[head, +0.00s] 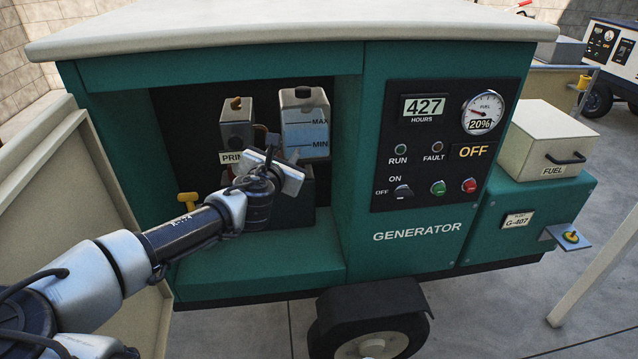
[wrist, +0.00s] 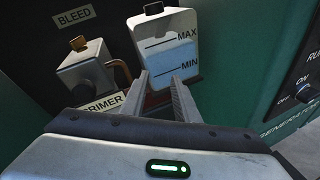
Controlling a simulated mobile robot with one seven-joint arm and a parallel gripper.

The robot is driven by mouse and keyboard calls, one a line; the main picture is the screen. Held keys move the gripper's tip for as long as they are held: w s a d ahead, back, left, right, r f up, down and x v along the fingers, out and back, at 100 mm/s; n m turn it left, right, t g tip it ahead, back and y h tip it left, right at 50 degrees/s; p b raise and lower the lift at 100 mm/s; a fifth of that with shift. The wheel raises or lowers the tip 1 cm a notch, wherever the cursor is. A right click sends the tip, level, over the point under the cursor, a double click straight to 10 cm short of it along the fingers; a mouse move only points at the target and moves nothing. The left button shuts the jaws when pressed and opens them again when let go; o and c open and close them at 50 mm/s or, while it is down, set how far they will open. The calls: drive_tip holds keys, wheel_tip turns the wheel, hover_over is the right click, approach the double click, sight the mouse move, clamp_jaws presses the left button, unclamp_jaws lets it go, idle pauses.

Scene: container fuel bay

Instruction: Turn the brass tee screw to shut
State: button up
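A brass tee screw (head: 236,103) stands on top of the grey primer block (head: 237,130) inside the generator's open bay. In the wrist view the brass tee screw (wrist: 78,43) is at the upper left, under a BLEED label, on the block (wrist: 85,70) marked PRIMER. My gripper (head: 283,152) is in the bay, below and right of the screw, in front of the clear reservoir. In the wrist view my gripper (wrist: 160,78) has its two fingers apart, with nothing between them. It is not touching the screw. The gripper hides part of the primer label in the head view.
A clear reservoir (head: 306,125) with MAX and MIN marks stands right of the primer block. A yellow handle (head: 188,198) is lower left in the bay. The control panel (head: 441,143) reads OFF. The open bay door (head: 75,185) is at the left.

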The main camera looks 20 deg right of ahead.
drive_tip(key=s+d+f+m+g, duration=0.4)
drive_tip(key=s+d+f+m, duration=0.1)
drive_tip(key=d+f+m, duration=0.1)
drive_tip(key=shift+s+f, duration=0.25)
drive_tip(key=shift+f, duration=0.5)
